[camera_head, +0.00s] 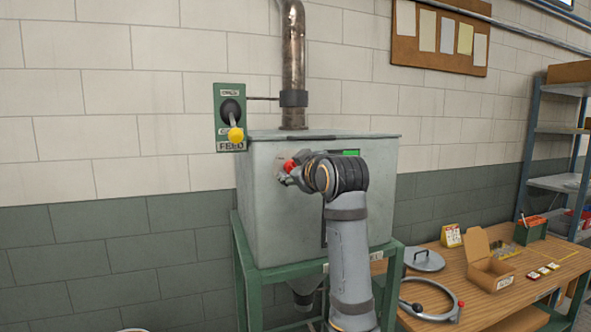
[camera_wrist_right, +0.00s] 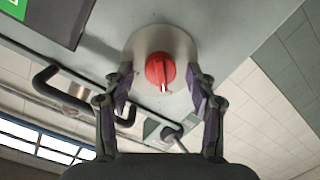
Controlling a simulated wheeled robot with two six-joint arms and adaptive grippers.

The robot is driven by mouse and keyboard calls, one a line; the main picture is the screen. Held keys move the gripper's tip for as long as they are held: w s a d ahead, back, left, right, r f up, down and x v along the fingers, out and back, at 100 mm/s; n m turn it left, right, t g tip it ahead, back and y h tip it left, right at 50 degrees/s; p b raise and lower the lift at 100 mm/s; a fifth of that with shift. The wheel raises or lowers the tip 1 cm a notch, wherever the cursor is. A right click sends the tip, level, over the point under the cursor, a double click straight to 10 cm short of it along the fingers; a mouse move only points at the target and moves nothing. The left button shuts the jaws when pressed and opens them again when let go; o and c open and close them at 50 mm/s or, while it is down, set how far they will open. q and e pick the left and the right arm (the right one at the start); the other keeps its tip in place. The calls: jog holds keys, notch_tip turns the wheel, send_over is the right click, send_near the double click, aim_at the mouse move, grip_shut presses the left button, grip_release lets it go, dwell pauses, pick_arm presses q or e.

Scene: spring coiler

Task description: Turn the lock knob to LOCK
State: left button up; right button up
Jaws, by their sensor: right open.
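The red lock knob (camera_head: 289,165) is on the front of the grey metal cabinet (camera_head: 278,222), at the tip of my right gripper (camera_head: 295,176). In the right wrist view the knob (camera_wrist_right: 160,70) sits on a round pale plate (camera_wrist_right: 182,48). A white mark on it points toward the bottom of that picture. My right gripper (camera_wrist_right: 158,84) is open, with one finger on each side of the knob and a gap visible on both sides. No LOCK lettering is readable. My left gripper is not in view.
A green feed panel (camera_head: 218,97) with a yellow-tipped lever (camera_head: 235,134) is on the wall left of the cabinet. A rusty pipe (camera_head: 293,55) rises from the cabinet top. A wooden bench (camera_head: 435,286) at right holds an open cardboard box (camera_head: 488,264) and a round lid (camera_head: 424,260).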

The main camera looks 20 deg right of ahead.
jog(key=s+r, duration=0.1)
jog(key=s, duration=1.1)
jog(key=shift+d+r, duration=0.2)
